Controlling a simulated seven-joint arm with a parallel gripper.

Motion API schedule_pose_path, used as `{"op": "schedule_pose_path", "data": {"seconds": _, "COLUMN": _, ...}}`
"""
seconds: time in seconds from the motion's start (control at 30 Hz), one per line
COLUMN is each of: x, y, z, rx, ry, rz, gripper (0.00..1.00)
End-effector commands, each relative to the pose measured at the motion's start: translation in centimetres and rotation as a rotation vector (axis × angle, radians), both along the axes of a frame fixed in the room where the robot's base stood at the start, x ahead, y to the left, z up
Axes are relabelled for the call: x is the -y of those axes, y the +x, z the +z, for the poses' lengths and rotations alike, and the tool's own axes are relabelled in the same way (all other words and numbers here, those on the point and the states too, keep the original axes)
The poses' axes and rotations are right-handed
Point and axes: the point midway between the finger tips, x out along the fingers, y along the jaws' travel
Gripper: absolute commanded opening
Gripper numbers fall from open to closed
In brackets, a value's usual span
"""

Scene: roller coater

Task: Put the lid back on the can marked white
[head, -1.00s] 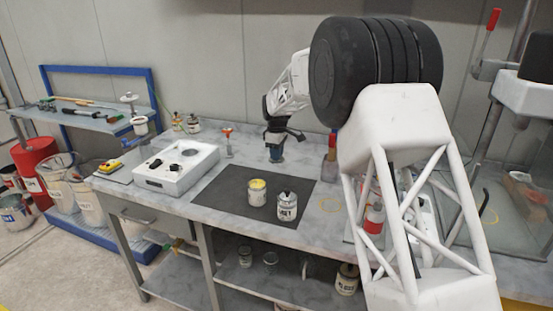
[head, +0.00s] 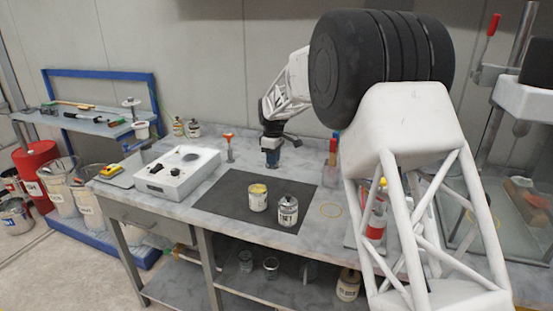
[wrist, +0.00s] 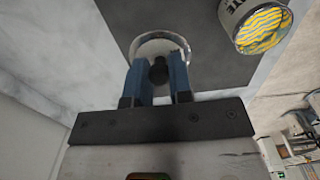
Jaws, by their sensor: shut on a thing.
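My gripper (head: 271,164) is over the back edge of the dark mat. In the wrist view its blue fingers (wrist: 159,78) are shut on the black knob (wrist: 158,70) of a round silver-rimmed lid (wrist: 163,39). Whether the lid touches the table cannot be told. An open can (head: 258,202) with yellow showing at its top stands on the mat, nearer the front than my gripper. Its striped yellow top also shows in the wrist view (wrist: 264,27), with a partly cut-off label. Beside it stands a can (head: 288,212) with a dark-knobbed lid on; its label is too small to read.
The dark mat (head: 226,196) is bare around the two cans. A white box with black knobs (head: 176,173) stands to the left. An orange-topped tool (head: 229,148) stands behind the mat. Bottles (head: 376,216) stand at the right beside my arm.

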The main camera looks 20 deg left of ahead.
Motion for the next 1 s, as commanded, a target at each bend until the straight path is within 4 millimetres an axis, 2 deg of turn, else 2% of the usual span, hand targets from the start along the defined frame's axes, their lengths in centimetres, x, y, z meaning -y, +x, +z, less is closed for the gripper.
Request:
{"op": "schedule_pose_path", "data": {"seconds": 0.4, "x": -1.1, "y": -8.0, "z": 2.9, "rx": 0.0, "ry": 0.0, "rz": -0.066, "gripper": 0.0}}
{"op": "schedule_pose_path", "data": {"seconds": 0.6, "x": -1.3, "y": -10.9, "z": 3.7, "rx": 0.0, "ry": 0.0, "rz": -0.092, "gripper": 0.0}}
{"op": "schedule_pose_path", "data": {"seconds": 0.8, "x": -1.3, "y": -12.0, "z": 4.0, "rx": 0.0, "ry": 0.0, "rz": -0.103, "gripper": 0.0}}
{"op": "schedule_pose_path", "data": {"seconds": 1.0, "x": -1.3, "y": -12.1, "z": 4.0, "rx": 0.0, "ry": 0.0, "rz": -0.105, "gripper": 0.0}}
